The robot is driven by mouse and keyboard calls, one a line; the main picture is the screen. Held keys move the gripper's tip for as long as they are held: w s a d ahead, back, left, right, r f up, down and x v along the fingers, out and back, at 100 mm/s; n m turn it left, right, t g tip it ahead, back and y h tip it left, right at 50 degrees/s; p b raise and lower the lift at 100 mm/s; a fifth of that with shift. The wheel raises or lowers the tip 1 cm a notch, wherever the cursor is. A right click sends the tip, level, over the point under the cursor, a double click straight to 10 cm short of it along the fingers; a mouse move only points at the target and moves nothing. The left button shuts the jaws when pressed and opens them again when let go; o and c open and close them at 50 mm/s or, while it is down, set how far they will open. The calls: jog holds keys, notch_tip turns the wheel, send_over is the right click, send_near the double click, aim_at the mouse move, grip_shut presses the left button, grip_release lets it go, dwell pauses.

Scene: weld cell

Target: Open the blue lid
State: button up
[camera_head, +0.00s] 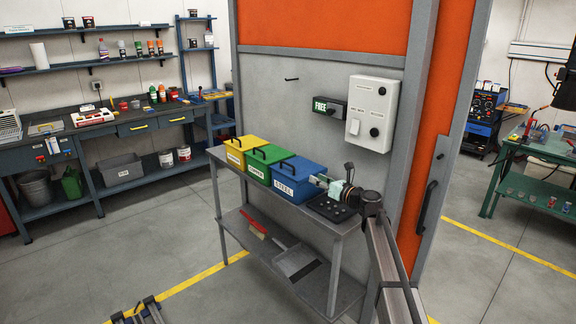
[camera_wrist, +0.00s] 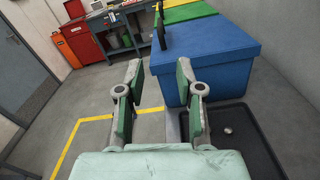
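The blue box labelled STEEL (camera_head: 285,188) stands at the right end of a row on the grey table. Its blue lid (camera_head: 303,167) is shut and has a black bar handle (camera_head: 287,164). In the wrist view the blue lid (camera_wrist: 212,38) fills the upper right, with its black handle (camera_wrist: 161,28) ahead of my fingers. My gripper (camera_head: 318,180) is at the right side of the blue box. In the wrist view my gripper (camera_wrist: 157,78) is open with nothing between its fingers. The right finger overlaps the box's edge; I cannot tell whether it touches.
Green (camera_head: 267,153) and yellow (camera_head: 240,142) lidded boxes stand left of the blue one. A black tray (camera_head: 328,208) lies on the table (camera_head: 352,228) below my gripper. A control box (camera_head: 371,113) and a FREE sign (camera_head: 328,106) are on the wall behind.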

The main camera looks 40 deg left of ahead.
aim_at(290, 166)
jog(key=a+p, duration=0.1)
jog(key=a, duration=0.4)
jog(key=w+a+p, duration=0.1)
jog(key=a, duration=0.4)
jog(key=w+a+p, duration=0.1)
jog(key=a, duration=0.4)
jog(key=shift+a+p, duration=0.3)
jog(key=shift+a, duration=0.05)
grip_shut()
